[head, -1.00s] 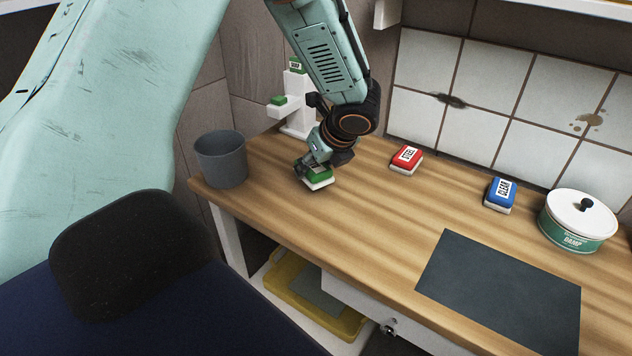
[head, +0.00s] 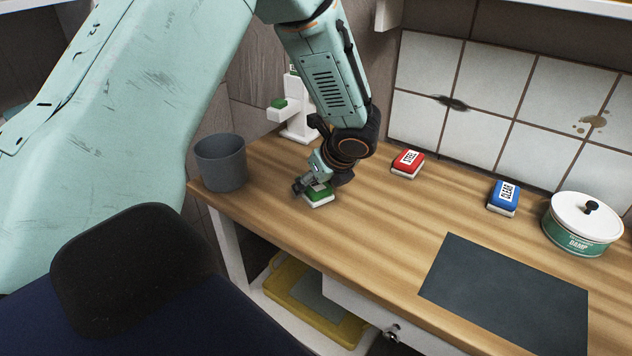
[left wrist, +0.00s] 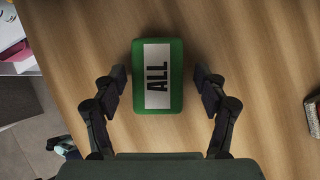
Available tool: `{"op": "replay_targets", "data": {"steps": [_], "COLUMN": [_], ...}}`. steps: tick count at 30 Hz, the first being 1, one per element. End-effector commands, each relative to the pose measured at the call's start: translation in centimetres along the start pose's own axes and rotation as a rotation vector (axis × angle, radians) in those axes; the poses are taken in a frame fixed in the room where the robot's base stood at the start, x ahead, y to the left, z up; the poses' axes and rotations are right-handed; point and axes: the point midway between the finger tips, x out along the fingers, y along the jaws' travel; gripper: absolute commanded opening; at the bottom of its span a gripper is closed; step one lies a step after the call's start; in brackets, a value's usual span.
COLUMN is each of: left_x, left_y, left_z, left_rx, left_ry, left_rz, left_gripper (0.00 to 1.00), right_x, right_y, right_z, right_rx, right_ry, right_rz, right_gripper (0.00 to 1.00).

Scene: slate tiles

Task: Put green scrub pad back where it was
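The green scrub pad (head: 319,198) has a white base and lies flat on the wooden counter, between the grey bin and the red pad. In the left wrist view the pad (left wrist: 175,85) shows a white label reading ALL. My left gripper (left wrist: 159,80) is open, with one finger on each side of the pad and a gap on both sides. In the head view my left gripper (head: 308,185) is at the pad and hides part of it. My right gripper is not in view.
A grey bin (head: 221,163) and a white stand (head: 299,124) with green on it are near the pad. A red pad (head: 407,164), a blue pad (head: 502,197), a white-lidded tin (head: 581,224) and a dark mat (head: 505,297) are to the right. A yellow tray (head: 312,312) sits below.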

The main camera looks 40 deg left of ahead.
Motion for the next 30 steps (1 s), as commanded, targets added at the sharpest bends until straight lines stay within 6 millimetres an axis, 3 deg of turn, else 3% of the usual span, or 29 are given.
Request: {"op": "replay_targets", "data": {"steps": [12, 24, 30], "left_x": [-0.7, -8.6, -11.4], "left_y": [0.0, -0.1, 0.0], "left_z": [0.4, 0.5, 0.4], "left_rx": [0.0, 0.001, 0.002], "left_ry": [-0.001, -0.003, -0.002], "left_rz": [-0.001, -0.003, -0.001], "left_gripper": [0.76, 0.76, 0.76], "right_x": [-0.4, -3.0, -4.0], "right_y": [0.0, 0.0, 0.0], "right_z": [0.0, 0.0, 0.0], "right_rx": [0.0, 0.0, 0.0], "right_ry": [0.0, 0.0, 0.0], "right_rz": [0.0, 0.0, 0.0], "right_gripper": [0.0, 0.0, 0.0]}}
